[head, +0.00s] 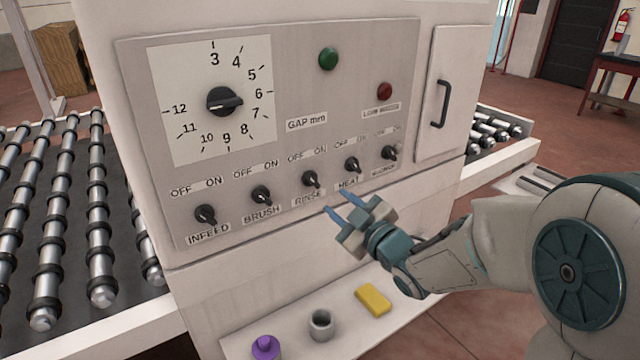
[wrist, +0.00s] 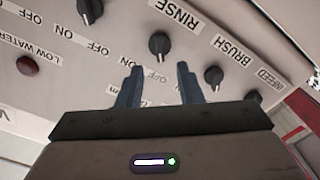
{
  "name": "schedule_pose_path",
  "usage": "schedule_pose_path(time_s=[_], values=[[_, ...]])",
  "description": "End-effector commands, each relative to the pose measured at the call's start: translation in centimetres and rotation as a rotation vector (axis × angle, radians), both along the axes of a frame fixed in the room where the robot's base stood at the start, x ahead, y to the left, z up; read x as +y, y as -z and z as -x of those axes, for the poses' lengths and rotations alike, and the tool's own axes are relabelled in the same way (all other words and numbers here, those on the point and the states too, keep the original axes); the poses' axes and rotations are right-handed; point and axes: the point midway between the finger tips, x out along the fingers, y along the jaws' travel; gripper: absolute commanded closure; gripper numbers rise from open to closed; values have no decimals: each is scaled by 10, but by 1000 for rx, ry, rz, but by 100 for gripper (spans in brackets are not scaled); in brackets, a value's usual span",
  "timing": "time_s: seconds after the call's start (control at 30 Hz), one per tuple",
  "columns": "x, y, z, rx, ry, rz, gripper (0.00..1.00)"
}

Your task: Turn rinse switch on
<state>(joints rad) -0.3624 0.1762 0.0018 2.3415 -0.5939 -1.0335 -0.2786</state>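The rinse switch (head: 311,180) is a small black knob on the grey panel, above the RINSE label (head: 308,199) and below an OFF/ON strip. In the wrist view, which shows the panel upside down, the rinse switch (wrist: 160,43) lies just beyond my fingertips, in line with the gap between them. My gripper (head: 338,202) is open and empty, with its blue fingers pointing at the panel, in front of and slightly right of the knob in the head view. Its two spread fingers also show in the wrist view (wrist: 158,72).
The brush switch (head: 261,195) and heat switch (head: 352,165) flank the rinse switch closely. The infeed switch (head: 205,215) is farther left. A gap dial (head: 223,101) is above. A shelf below holds a purple-capped bottle (head: 265,347), a grey cup (head: 321,325) and a yellow sponge (head: 373,299).

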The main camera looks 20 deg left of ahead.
Motion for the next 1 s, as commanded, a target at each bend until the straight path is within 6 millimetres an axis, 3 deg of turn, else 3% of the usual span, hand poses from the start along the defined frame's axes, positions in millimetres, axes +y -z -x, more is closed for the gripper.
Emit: schedule_pose_path(time_s=[0.4,0.9,1.0], values=[[52,-2,-45,0,1,2,67],[62,0,-54,1,2,1,67],[62,0,-54,1,2,1,95]])
